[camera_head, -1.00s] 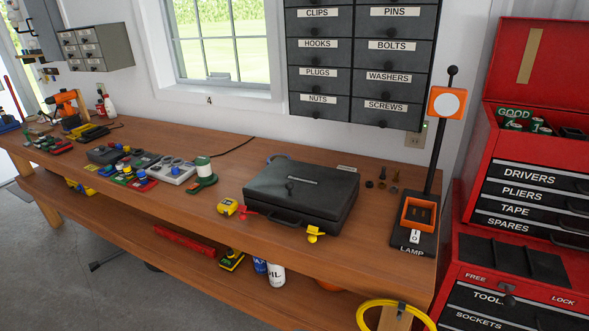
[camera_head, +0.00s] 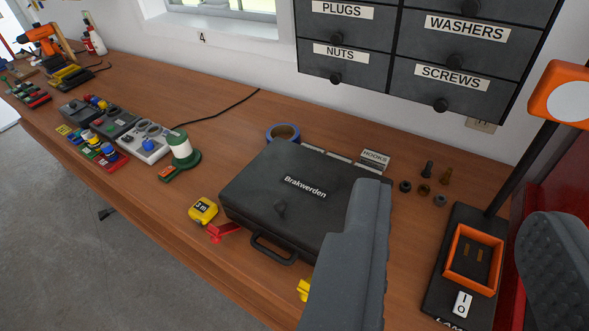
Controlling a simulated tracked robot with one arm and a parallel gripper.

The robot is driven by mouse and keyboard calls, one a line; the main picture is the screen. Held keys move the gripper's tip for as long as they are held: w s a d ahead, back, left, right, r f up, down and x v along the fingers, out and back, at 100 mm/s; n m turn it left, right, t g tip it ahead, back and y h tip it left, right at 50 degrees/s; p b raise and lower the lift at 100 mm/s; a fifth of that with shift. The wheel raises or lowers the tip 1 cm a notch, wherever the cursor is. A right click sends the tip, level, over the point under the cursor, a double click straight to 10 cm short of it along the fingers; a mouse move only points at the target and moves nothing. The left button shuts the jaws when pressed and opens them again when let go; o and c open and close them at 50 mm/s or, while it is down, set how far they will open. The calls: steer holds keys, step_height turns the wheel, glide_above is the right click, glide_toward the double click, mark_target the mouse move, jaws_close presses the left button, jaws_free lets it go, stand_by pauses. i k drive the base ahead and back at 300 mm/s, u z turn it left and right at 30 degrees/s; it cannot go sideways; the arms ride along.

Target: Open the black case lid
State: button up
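The black case (camera_head: 258,185) lies flat on the wooden bench with its lid shut. A red latch (camera_head: 224,231) sticks out at the front left. A yellow latch (camera_head: 304,290) at the front right is partly hidden by my gripper. My gripper (camera_head: 455,255) shows two grey fingers spread wide apart, with nothing held between them. The left finger covers the right part of the case; the right finger is at the picture's right edge.
A yellow tape measure (camera_head: 203,210) sits left of the case. A blue tape roll (camera_head: 283,133) and a HOOKS box (camera_head: 374,160) are behind it. The lamp base (camera_head: 440,285) with an orange tray stands to the right. Bolts and nuts lie between. The bench left of the case is partly clear.

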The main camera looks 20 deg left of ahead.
mark_target(301, 194)
steer(key=z, duration=0.2)
steer(key=i, duration=0.25)
steer(key=u, duration=2.5)
steer(key=i, duration=0.65)
steer(key=z, duration=2.75)
